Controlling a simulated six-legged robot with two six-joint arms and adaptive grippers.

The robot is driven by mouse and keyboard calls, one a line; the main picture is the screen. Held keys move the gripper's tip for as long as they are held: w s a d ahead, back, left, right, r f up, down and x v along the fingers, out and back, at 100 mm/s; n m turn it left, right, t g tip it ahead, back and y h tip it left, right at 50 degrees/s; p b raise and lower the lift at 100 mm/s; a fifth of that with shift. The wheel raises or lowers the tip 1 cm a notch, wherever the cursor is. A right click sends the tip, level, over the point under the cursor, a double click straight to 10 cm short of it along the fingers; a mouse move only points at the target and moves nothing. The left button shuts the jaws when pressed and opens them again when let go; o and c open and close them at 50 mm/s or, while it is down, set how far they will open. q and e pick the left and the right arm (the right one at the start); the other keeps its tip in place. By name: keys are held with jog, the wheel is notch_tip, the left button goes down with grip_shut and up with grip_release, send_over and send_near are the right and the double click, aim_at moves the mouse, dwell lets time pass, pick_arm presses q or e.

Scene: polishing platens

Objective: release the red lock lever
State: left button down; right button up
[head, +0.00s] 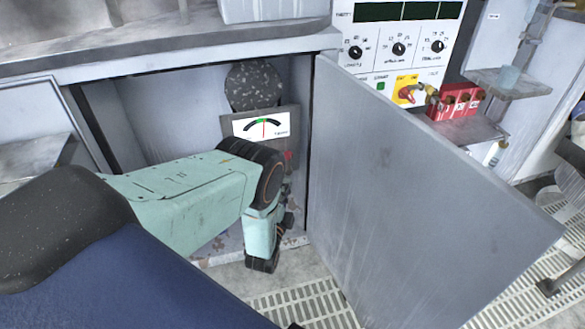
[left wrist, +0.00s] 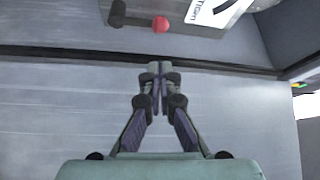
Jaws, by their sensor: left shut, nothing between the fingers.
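The red knob of the lock lever (left wrist: 161,24) shows at the top of the left wrist view, by a dark bar and the gauge panel. In the head view a small red patch (head: 288,155) shows just below the gauge, partly hidden by my arm. My left gripper (left wrist: 156,70) is shut and empty, its fingertips pointing toward the knob and apart from it in the picture. In the head view the left gripper (head: 287,218) is mostly hidden behind my wrist, inside the cabinet opening. My right gripper is in neither view.
The gauge (head: 262,127) sits in the open cabinet below a dark speckled round part (head: 253,86). The grey cabinet door (head: 420,190) stands open to the right of my arm. A control panel (head: 397,45) with knobs and a red switch on yellow (head: 407,92) is above it.

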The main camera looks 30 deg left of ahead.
pick_arm(q)
jog(key=b+x, duration=0.4)
jog(key=x, duration=0.5)
jog(key=shift+w, duration=0.45)
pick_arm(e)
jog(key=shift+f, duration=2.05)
pick_arm(q)
jog(key=shift+s+a+r, duration=0.15)
jog(key=shift+s, duration=0.05)
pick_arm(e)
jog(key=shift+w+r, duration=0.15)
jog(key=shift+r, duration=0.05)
pick_arm(q)
jog(key=shift+a+n+t+p, duration=0.15)
jog(key=shift+n+t+p, duration=0.15)
jog(key=shift+n+p, duration=0.1)
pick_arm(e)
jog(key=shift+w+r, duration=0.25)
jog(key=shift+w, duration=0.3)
